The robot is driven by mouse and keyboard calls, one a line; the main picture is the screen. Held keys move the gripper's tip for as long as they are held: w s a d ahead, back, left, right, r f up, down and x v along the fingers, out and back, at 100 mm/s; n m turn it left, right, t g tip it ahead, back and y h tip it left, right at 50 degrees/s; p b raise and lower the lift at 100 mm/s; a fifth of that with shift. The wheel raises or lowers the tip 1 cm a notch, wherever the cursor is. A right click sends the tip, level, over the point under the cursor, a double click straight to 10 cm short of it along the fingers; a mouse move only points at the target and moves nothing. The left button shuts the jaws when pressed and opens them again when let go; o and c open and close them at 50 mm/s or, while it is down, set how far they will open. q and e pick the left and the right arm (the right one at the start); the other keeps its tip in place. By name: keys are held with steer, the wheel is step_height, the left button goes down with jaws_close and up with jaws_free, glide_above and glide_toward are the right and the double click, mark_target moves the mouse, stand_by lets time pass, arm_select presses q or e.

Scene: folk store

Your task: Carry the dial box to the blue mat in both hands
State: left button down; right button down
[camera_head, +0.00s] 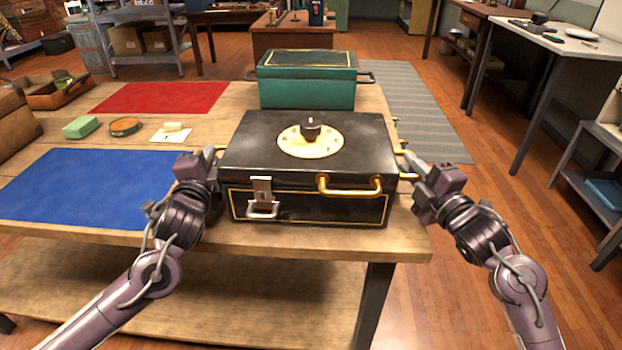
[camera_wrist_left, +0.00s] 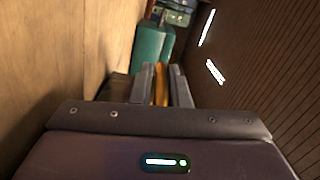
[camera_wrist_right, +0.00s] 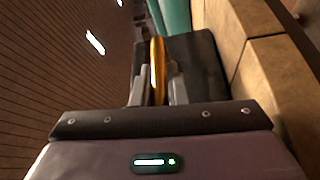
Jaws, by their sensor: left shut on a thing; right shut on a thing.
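The dial box (camera_head: 300,175) is black with gold trim, a cream dial on its lid and a latch and gold handle at the front. It sits near the table's front right edge. The blue mat (camera_head: 85,188) lies flat on the table to the left of the box. My left gripper (camera_head: 212,158) is shut on the box's left side handle, a gold bar between the fingers in the left wrist view (camera_wrist_left: 161,88). My right gripper (camera_head: 408,168) is shut on the gold right side handle, also between the fingers in the right wrist view (camera_wrist_right: 157,75).
A green box (camera_head: 307,88) stands right behind the dial box. A red mat (camera_head: 160,97), a green block (camera_head: 81,127), a round tin (camera_head: 125,126) and a small card (camera_head: 171,135) lie farther left. A wooden tray (camera_head: 55,95) and a brown case (camera_head: 15,125) are at the left end.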

stand_by(0.8)
